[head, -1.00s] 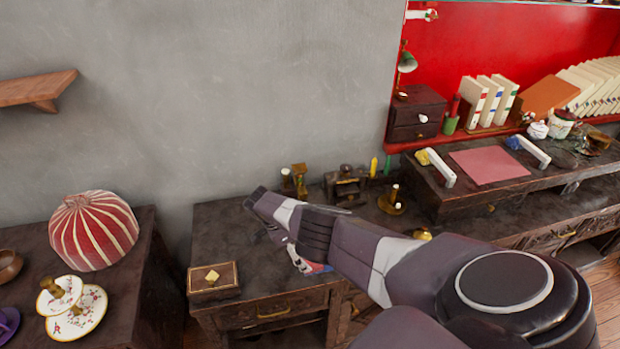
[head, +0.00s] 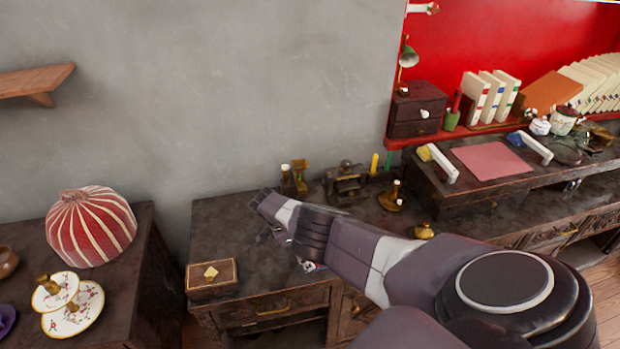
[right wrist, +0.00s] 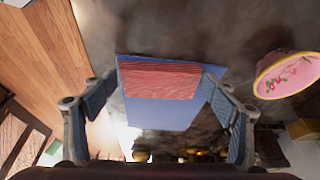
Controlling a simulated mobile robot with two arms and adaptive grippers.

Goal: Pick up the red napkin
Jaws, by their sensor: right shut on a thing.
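In the right wrist view the red napkin (right wrist: 160,82) shows as a folded red band against a flat blue piece (right wrist: 160,115); I cannot tell whether the two are one thing. My right gripper (right wrist: 157,86) has a finger at each side of them and is shut on the red napkin. In the head view my right arm reaches over the middle desk (head: 235,240) and hides most of the gripper and napkin. Only a small coloured bit shows below the arm. My left gripper is not in view.
A pink bowl (right wrist: 285,75) with a yellow rim is at the right of the wrist view. A small box (head: 212,280) sits on the desk's front left. Brass items (head: 345,185) stand at its back. A striped red dome (head: 90,228) is on the left table.

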